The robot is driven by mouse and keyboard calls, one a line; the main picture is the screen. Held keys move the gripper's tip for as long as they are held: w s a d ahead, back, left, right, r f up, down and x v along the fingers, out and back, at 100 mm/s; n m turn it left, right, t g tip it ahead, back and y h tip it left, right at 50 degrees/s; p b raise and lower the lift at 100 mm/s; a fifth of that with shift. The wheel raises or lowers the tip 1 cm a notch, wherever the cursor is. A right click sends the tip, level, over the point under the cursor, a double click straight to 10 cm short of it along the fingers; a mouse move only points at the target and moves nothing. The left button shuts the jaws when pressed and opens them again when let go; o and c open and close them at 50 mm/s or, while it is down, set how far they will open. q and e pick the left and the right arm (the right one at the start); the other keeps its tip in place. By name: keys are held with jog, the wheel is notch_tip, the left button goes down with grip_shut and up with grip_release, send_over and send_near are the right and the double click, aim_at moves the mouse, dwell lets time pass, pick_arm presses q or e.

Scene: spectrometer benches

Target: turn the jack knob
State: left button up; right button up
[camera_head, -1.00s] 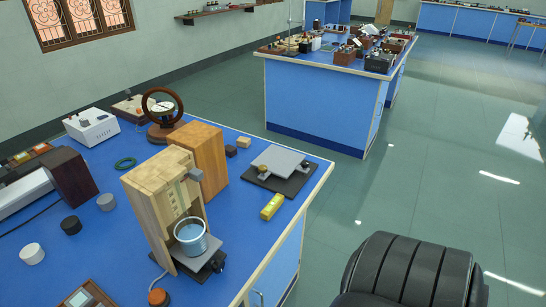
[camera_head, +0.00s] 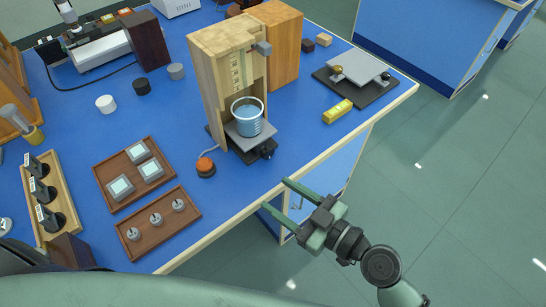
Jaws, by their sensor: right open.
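A small lab jack with a grey top plate (camera_head: 262,130) stands at the foot of an upright wooden frame (camera_head: 207,85) on the blue bench. A glass beaker of bluish liquid (camera_head: 247,118) sits on the plate. The dark jack knob (camera_head: 267,152) sticks out at the jack's front right corner, facing the bench edge. My right gripper (camera_head: 277,194) is open and empty, its two green fingers apart. In the picture it is just below the knob, by the bench's front edge, and not touching the knob. My left gripper is out of view.
An orange-topped button (camera_head: 205,166) sits left of the jack. A yellow block (camera_head: 338,111) and a dark platform (camera_head: 380,92) lie to the right. Two wooden trays (camera_head: 105,203) (camera_head: 190,229) lie to the left. Bare blue bench separates the jack from the front edge.

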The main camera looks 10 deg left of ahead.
aim_at(269, 154)
jog(key=w+t, duration=0.2)
jog(key=w, duration=0.1)
jog(key=w+d+m+t, duration=0.1)
jog(key=w, duration=0.1)
jog(key=shift+w+f, duration=0.1)
jog(key=shift+w, duration=0.05)
jog(key=shift+w+a, duration=0.1)
jog(key=shift+w, duration=0.25)
jog(key=p+x, duration=0.2)
jog(key=x, duration=0.4)
jog(key=shift+f, duration=0.1)
jog(key=shift+w+a, duration=0.35)
jog(key=shift+a, duration=0.1)
grip_shut()
jog(key=shift+f, duration=0.1)
